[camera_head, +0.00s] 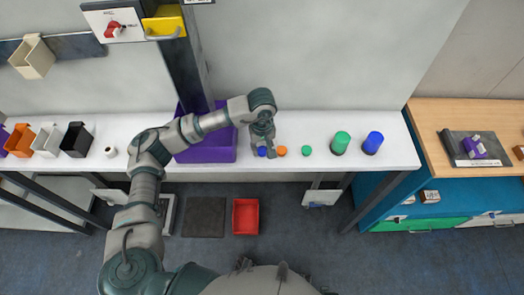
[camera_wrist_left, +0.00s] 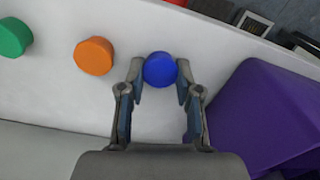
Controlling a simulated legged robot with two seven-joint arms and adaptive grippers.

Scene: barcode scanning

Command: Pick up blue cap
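The blue cap (camera_head: 262,151) is on the white table near its front edge, left of an orange cap (camera_head: 282,151) and a green cap (camera_head: 307,150). My left gripper (camera_head: 266,148) points down at the blue cap. In the left wrist view, the fingers of the left gripper (camera_wrist_left: 160,72) stand either side of the blue cap (camera_wrist_left: 160,69), with narrow gaps beside it. The orange cap (camera_wrist_left: 93,56) and green cap (camera_wrist_left: 13,37) also show there. My right gripper is not in view.
A purple bin (camera_head: 209,154) stands just left of the gripper. A green cylinder (camera_head: 341,142) and a blue cylinder (camera_head: 373,142) stand to the right. A red bin (camera_head: 246,216) is on the floor.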

